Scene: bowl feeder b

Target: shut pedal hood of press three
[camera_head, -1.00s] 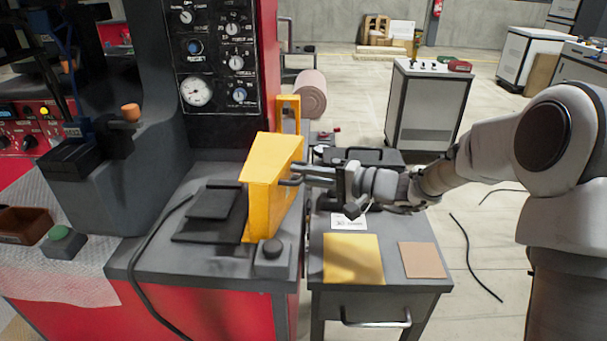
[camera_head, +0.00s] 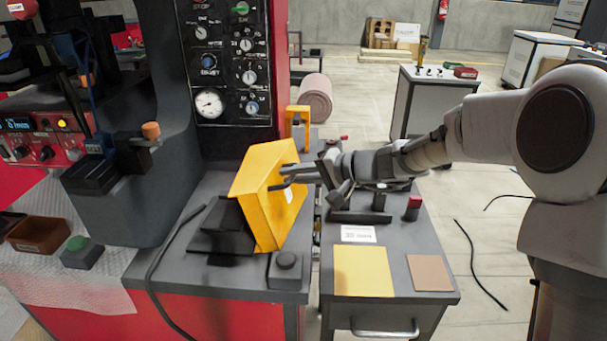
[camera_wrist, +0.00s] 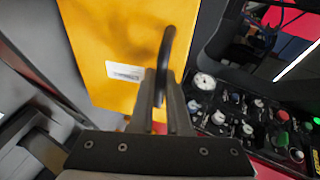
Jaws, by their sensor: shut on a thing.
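The yellow pedal hood (camera_head: 258,190) stands on the grey bench of the red press, tilted over the black pedal (camera_head: 222,228). The pedal is partly hidden by the hood. My gripper (camera_head: 284,180) reaches in from the right and is shut on the hood's dark handle. In the wrist view the fingers (camera_wrist: 161,88) close around the curved black handle (camera_wrist: 166,48) on the yellow face (camera_wrist: 110,40), beside a white label (camera_wrist: 124,71). I cannot tell from here whether the hood's lower edge touches the bench.
A dark button box (camera_head: 286,270) sits at the bench front, close to the hood. A cable (camera_head: 165,255) lies left of the pedal. A side table (camera_head: 402,262) on the right holds a yellow sheet (camera_head: 362,270). The gauge panel (camera_head: 232,65) rises behind.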

